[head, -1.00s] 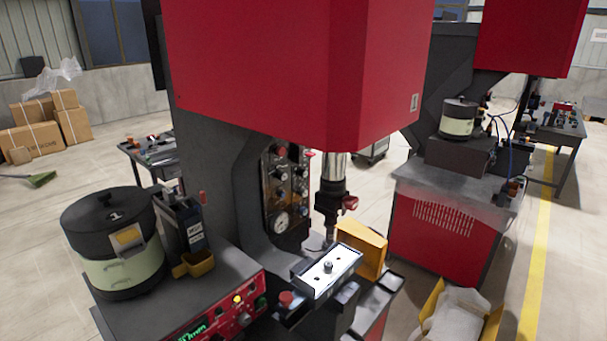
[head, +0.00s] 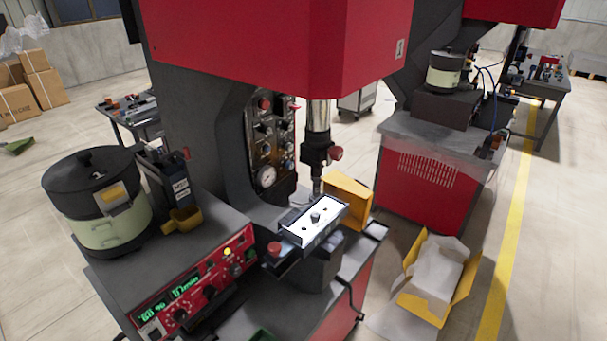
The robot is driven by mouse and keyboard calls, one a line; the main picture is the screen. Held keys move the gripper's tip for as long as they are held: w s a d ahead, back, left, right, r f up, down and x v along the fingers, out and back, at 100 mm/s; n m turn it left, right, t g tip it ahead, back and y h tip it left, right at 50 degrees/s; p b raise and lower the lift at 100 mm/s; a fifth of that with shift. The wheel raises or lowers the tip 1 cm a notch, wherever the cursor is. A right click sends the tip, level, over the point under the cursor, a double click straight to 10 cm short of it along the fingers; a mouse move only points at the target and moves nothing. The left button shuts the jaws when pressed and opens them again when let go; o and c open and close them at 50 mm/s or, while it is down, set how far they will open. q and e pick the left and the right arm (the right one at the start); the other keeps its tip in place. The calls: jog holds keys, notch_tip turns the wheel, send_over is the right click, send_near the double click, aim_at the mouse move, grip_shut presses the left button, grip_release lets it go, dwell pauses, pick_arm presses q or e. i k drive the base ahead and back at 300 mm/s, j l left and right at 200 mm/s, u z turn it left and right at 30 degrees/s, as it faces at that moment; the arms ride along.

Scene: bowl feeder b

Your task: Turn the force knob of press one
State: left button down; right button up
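The near press (head: 290,45) has a red head on a dark grey frame and stands in the middle of the head view. A dark panel (head: 266,150) on its frame carries several knobs, a red button and a round gauge (head: 266,177). A red control box (head: 195,283) at the front left of its table has a green lit display and several dark knobs. I cannot tell which knob is the force knob, since no label is readable. Neither of my grippers shows in the view.
A lidded bowl feeder (head: 97,195) and a dark bottle-like unit with a yellow cup (head: 182,219) stand on the press table. A white fixture plate (head: 313,220) sits under the ram. An open carton (head: 435,280) lies on the floor at right, near a second press (head: 430,180).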

aim_at(287, 126)
jog(key=u, duration=3)
jog(key=z, duration=2.95)
jog(key=i+l+z, duration=0.3)
jog(key=l+z, duration=0.2)
jog(key=i+l+z, duration=0.45)
jog(key=l, duration=0.2)
jog(key=i+l+z, duration=0.5)
jog(key=k+j, duration=0.1)
